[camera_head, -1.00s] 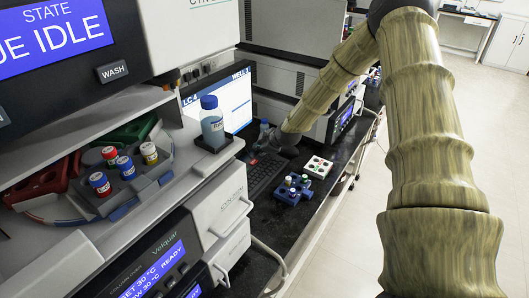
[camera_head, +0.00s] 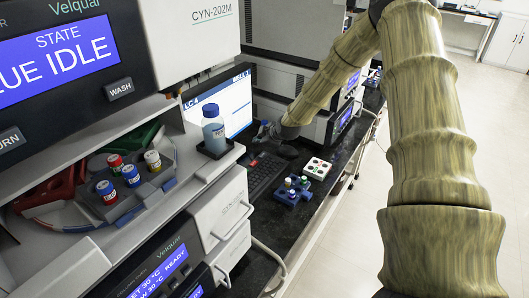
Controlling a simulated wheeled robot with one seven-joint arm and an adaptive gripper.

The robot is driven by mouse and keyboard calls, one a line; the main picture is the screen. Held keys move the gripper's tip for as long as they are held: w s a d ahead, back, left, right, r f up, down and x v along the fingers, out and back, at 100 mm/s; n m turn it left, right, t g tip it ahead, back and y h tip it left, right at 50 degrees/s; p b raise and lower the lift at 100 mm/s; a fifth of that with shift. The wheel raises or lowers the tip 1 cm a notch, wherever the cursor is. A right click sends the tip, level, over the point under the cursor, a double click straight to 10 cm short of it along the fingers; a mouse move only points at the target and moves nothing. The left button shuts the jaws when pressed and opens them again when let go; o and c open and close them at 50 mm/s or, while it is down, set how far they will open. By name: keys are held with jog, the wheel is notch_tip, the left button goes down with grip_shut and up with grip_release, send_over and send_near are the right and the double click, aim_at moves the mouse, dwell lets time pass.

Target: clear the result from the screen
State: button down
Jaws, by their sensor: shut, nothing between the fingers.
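The screen (camera_head: 236,98) is a lit monitor with a blue header reading "LC 4" and pale content too small to read. The bottle in front hides part of it. A dark keyboard (camera_head: 266,174) lies on the black bench below it. A white pad with several coloured buttons (camera_head: 317,168) lies to the right of the keyboard. My gripper (camera_head: 265,132) is shut and empty, at the right side of the screen and above the far end of the keyboard. It is small and dark here, and I cannot tell whether it touches anything.
A blue-capped bottle (camera_head: 213,128) stands on the shelf edge before the screen. A blue rack with vials (camera_head: 292,191) sits nearer than the white pad. Capped vials in a grey holder (camera_head: 148,182) are at left. Instruments flank the bench; floor (camera_head: 345,240) is open at right.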

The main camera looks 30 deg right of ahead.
jog(key=shift+r+p, duration=0.5)
jog(key=shift+r, duration=0.6)
jog(key=shift+d, duration=0.1)
